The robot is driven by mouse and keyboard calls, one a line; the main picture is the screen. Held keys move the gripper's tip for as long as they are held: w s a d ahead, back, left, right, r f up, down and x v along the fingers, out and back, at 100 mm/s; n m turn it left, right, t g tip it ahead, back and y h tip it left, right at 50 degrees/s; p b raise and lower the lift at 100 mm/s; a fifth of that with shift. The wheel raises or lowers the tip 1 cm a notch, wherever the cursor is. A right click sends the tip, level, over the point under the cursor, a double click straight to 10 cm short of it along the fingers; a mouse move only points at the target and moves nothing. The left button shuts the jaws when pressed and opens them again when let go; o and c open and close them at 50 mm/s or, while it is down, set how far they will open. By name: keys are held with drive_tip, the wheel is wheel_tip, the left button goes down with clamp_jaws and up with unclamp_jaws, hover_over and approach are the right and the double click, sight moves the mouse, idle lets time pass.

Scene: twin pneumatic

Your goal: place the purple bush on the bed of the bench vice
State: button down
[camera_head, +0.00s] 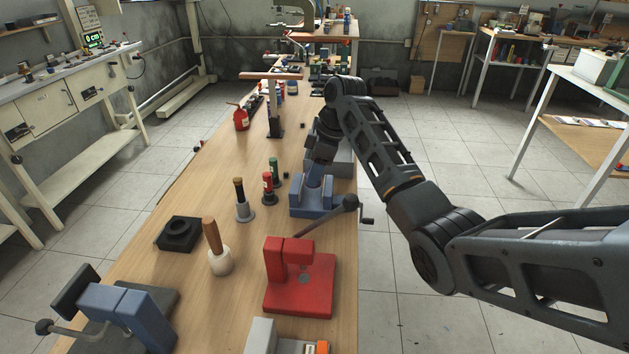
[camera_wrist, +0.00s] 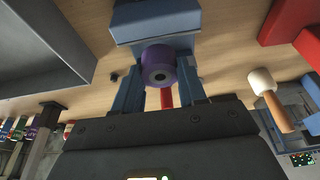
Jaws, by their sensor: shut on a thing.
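The purple bush (camera_wrist: 160,66) is held between the blue fingers of my gripper (camera_wrist: 162,82) in the wrist view. Its round end with a dark centre hole faces the camera. A blue block-like fixture (camera_wrist: 155,25) shows just beyond it; I cannot tell whether they touch. In the head view my gripper (camera_head: 319,174) reaches down at the blue fixture (camera_head: 311,207), near the bench's right edge, and the bush is hidden. Another blue vice-like fixture (camera_head: 145,317), with a ball-ended handle, is at the lower left. I cannot tell for sure which is the bench vice.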

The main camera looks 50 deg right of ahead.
drive_tip(key=shift+a+f, duration=0.15)
drive_tip(key=shift+f+p, duration=0.35)
drive_tip(key=shift+f, duration=1.6)
drive_tip(key=shift+s+f, duration=0.1)
drive_tip(key=c, duration=0.6)
unclamp_jaws()
drive_tip(key=shift+c, duration=0.2)
drive_tip(key=b+v, duration=0.1)
drive_tip(key=v, duration=1.1)
